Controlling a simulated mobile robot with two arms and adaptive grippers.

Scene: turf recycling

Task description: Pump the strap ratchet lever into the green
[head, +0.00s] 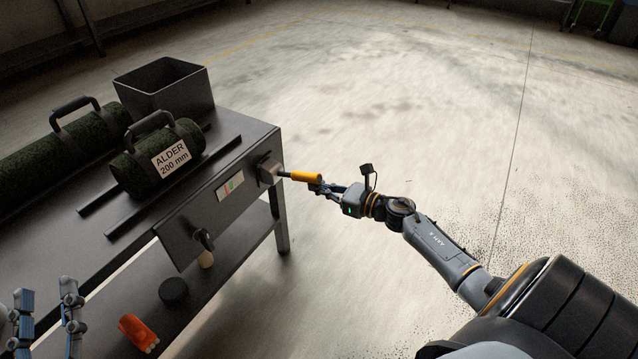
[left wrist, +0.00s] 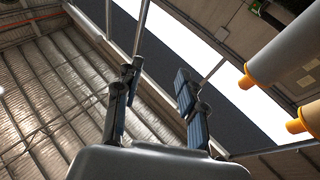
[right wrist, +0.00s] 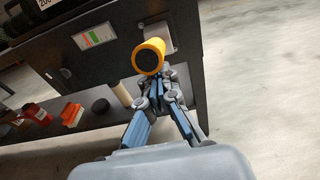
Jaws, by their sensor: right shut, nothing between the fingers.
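The strap ratchet lever (head: 305,177) has an orange-yellow grip and sticks out level from a dark ratchet housing (head: 267,169) at the bench's right end. The right wrist view shows the lever's round end (right wrist: 149,58). My right gripper (head: 318,187) is shut and empty, its fingertips just below the grip; I cannot tell whether they touch it. A gauge plate (head: 231,185) with red and green bands sits on the bench front and also shows in the right wrist view (right wrist: 94,36); its pointer is too small to read. My left gripper (head: 46,302) is open and empty.
A turf roll labelled ALDER 200 mm (head: 128,172) lies on the bench by dark rails, with a longer roll (head: 30,158) behind and a black bin (head: 165,88). Orange items (head: 138,332) and a black disc (head: 173,291) are on the lower shelf. Floor at right is clear.

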